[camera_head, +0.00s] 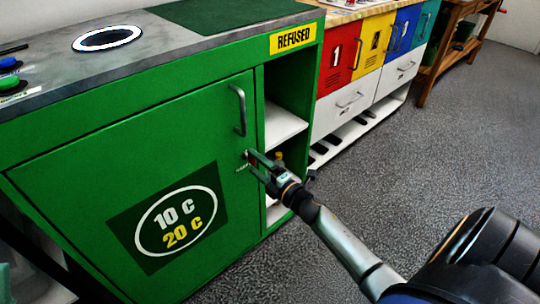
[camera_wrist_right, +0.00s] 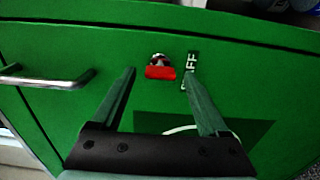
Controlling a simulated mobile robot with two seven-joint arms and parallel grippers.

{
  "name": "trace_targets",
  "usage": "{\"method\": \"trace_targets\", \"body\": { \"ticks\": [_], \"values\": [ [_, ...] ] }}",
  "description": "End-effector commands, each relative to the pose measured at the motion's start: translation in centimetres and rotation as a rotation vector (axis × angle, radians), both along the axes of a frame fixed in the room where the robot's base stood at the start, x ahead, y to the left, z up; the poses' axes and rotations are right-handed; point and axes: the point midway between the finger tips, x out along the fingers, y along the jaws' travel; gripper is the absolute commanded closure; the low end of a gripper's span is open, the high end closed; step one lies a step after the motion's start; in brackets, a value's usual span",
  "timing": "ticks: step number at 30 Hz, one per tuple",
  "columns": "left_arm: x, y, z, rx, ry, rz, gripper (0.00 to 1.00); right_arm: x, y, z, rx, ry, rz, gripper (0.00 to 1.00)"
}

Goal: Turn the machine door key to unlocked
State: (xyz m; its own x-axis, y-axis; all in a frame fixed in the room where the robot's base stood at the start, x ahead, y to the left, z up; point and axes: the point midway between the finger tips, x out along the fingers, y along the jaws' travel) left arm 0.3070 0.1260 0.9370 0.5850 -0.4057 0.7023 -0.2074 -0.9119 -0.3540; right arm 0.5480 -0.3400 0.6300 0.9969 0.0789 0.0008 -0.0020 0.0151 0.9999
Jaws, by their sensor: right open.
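The green machine door (camera_head: 90,160) is closed in the head view, with a grey bar handle (camera_head: 239,110) near its right edge. The door key is a red piece on a round metal lock; it shows in the right wrist view (camera_wrist_right: 160,72), with white lettering on a dark label beside it. My right gripper (camera_head: 251,160) is in front of the door at the key, below the handle. In the right wrist view my right gripper (camera_wrist_right: 160,85) is open, with the key between and just beyond its fingertips. Contact cannot be told. My left gripper is not in view.
Open shelves (camera_head: 283,125) under the "REFUSED" label (camera_head: 293,38) are right of the door. Coloured numbered lockers (camera_head: 372,45) stand farther right, with a wooden bench (camera_head: 455,40) beyond. The grey floor (camera_head: 440,130) on the right is clear.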

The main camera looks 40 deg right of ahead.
Motion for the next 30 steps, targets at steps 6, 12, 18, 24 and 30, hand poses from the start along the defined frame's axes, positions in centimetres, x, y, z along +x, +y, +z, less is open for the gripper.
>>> {"method": "trace_targets", "body": {
  "ticks": [6,12,18,24,30],
  "values": [
    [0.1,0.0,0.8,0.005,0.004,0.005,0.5,-3.9,-0.3,0.0,0.002,0.005,-0.001,0.22],
    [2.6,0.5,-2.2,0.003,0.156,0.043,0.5,-7.9,-0.7,0.0,0.002,0.005,-0.003,0.22],
    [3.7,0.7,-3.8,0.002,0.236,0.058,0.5,-10.7,-0.8,0.0,0.001,0.003,-0.001,0.22],
    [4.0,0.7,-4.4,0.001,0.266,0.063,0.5,-11.7,-1.0,0.0,-0.001,0.001,-0.001,0.22],
    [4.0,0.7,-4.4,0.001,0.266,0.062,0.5,-11.7,-1.0,0.0,-0.001,0.001,-0.001,0.22]
  ]
}}
